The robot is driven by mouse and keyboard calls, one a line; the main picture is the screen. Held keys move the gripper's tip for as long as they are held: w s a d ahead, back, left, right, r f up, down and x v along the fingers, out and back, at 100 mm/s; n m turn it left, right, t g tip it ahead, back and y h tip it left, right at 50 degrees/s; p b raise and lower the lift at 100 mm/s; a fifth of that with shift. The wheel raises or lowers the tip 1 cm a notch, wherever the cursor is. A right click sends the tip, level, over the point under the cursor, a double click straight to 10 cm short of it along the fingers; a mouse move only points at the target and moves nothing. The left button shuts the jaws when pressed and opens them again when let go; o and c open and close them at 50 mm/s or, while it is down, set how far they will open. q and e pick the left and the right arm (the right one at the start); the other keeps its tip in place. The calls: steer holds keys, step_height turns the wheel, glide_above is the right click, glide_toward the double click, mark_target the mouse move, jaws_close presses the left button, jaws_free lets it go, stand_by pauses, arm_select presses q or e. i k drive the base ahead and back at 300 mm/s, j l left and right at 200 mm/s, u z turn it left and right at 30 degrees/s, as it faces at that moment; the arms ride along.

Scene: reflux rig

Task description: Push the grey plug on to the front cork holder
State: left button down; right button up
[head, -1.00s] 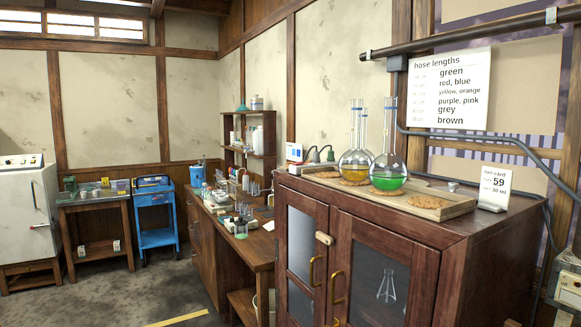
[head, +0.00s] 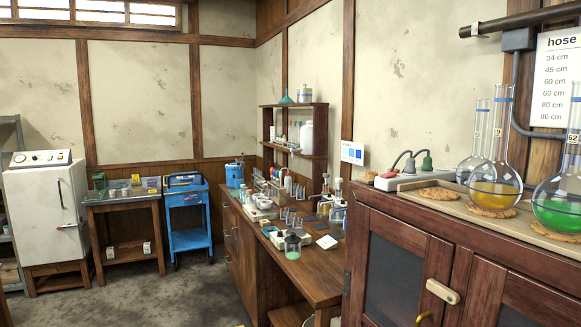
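Neither of my grippers is in view. Round brown cork holders lie in a wooden tray (head: 415,188) on the dark wooden cabinet at the right. One cork holder (head: 440,193) at the tray's left end is bare. Another cork holder (head: 491,210) is under a yellow-filled flask (head: 495,187), and one more is under a green-filled flask (head: 557,207) cut by the right edge. I cannot make out a loose grey plug on the visible part of the tray. The tray's right end is outside the view.
A crowded wooden bench (head: 325,278) runs left of the cabinet (head: 480,255). A blue trolley (head: 188,215) stands farther back. Grey floor (head: 170,295) is clear at lower left.

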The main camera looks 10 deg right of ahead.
mark_target(409, 168)
steer(key=i+j, duration=0.1)
steer(key=i, duration=0.45)
steer(key=i+z, duration=0.1)
steer(key=i, duration=0.4)
steer(key=i+j, duration=0.2)
steer(key=i, duration=0.3)
steer(key=i+j+z, duration=0.1)
steer(key=i+z, duration=0.15)
steer(key=z, duration=0.2)
steer(key=i+j+z, duration=0.15)
steer(key=z, duration=0.3)
steer(key=i+j+z, duration=0.3)
steer(key=z, duration=0.2)
steer(key=i+j+z, duration=0.2)
steer(key=j+z, duration=0.25)
steer(key=i+j+z, duration=0.1)
steer(key=j+z, duration=0.15)
steer(key=z, duration=0.2)
steer(key=j+z, duration=0.9)
steer(key=l, duration=0.1)
